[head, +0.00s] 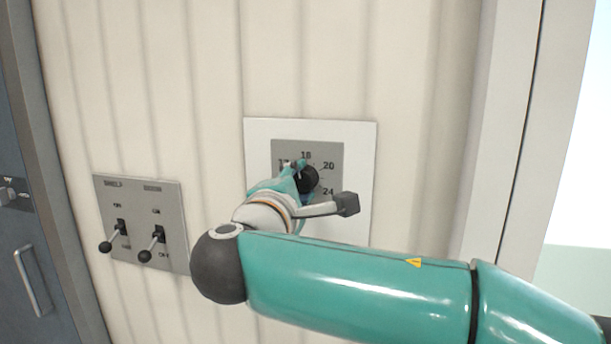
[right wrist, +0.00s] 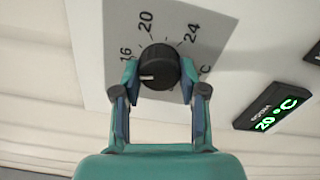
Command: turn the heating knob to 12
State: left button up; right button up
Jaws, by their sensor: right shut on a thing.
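The heating knob (head: 308,179) is a round black knob on a grey dial plate (head: 335,150). In the head view the marks around it include 20 and 24; the upper-left mark is partly covered by my gripper. My right gripper (head: 298,177) is shut on the knob. In the right wrist view the knob (right wrist: 158,67) sits between my right gripper's two fingers (right wrist: 159,80). Its white pointer line faces left, a little below the 16 mark (right wrist: 126,53). The marks at lower left there are hidden behind a finger. My left gripper is not in view.
A white backing panel (head: 258,135) holds the dial on a ribbed wall. A grey switch plate (head: 175,200) with two levers is to the left. A dark door (head: 20,270) with a handle stands at far left. A room display (right wrist: 272,106) reads 20 °C.

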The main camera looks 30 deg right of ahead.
jog(key=shift+a+f+n+p, duration=0.1)
jog(key=shift+f+n+p, duration=0.1)
jog(key=shift+n+p, duration=1.5)
jog(key=shift+a+f+n+p, duration=0.15)
jog(key=shift+n+p, duration=0.55)
jog(key=shift+n, duration=2)
jog(key=shift+d+f, duration=0.1)
jog(key=o, duration=1.1)
jog(key=shift+c, duration=0.2)
jog(key=shift+o, duration=0.4)
jog(key=shift+s+r, duration=0.1)
jog(key=shift+r, duration=0.1)
